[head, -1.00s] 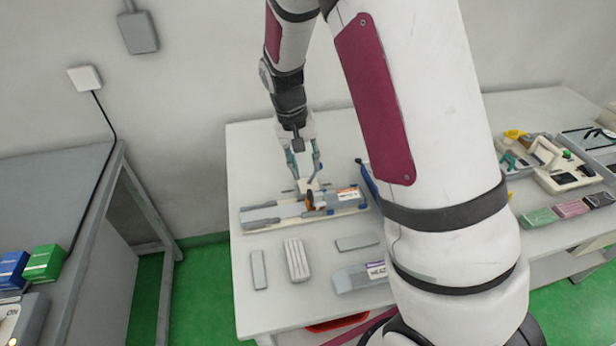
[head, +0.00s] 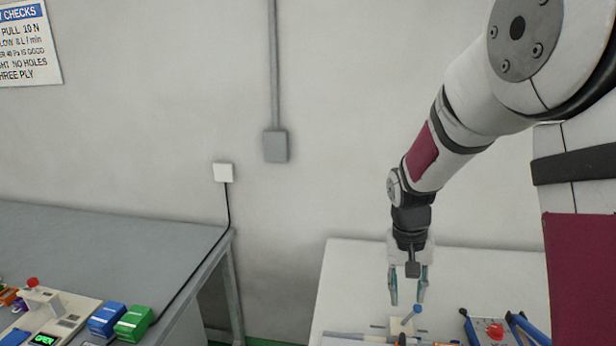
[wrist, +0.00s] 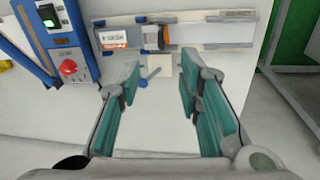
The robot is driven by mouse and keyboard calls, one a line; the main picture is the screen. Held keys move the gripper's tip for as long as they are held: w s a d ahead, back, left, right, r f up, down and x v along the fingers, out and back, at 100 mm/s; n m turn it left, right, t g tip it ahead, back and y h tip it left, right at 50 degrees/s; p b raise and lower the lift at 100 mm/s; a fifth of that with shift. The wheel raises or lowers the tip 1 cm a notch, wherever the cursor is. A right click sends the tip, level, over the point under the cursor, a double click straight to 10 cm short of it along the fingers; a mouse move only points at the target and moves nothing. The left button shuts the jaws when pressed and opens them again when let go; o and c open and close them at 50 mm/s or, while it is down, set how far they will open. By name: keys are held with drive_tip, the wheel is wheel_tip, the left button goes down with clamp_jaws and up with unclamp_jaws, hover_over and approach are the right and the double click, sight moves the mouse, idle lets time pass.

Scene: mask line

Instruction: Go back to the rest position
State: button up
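My gripper (head: 408,300) hangs from my arm, pointing down above the white table (head: 345,285). Its two teal-padded fingers are spread apart, and nothing is between them. In the wrist view my gripper (wrist: 160,95) is also open and empty. Beyond the fingertips is a long pale fixture (wrist: 210,35) with an orange and dark round part (wrist: 155,37). A small pale block (wrist: 160,60) and a blue-tipped lever (wrist: 150,76) are at its near side. In the head view the blue-tipped lever (head: 411,314) is below the fingers, apart from them.
A blue-edged device with a red button (head: 495,331) stands right of the fixture. A grey bench (head: 110,245) at left carries blue (head: 107,319) and green (head: 133,322) boxes. A wall with a grey box (head: 276,146) is behind. A gap separates bench and table.

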drive_tip(key=s+a+r+n+t+y, duration=0.1)
drive_tip(key=s+a+r+n+t, duration=0.15)
drive_tip(key=s+r, duration=1)
drive_tip(key=s+r+t, duration=0.3)
drive_tip(key=s+r, duration=0.3)
drive_tip(key=s, duration=0.4)
drive_tip(key=shift+a+n, duration=0.35)
drive_tip(key=shift+a, duration=0.1)
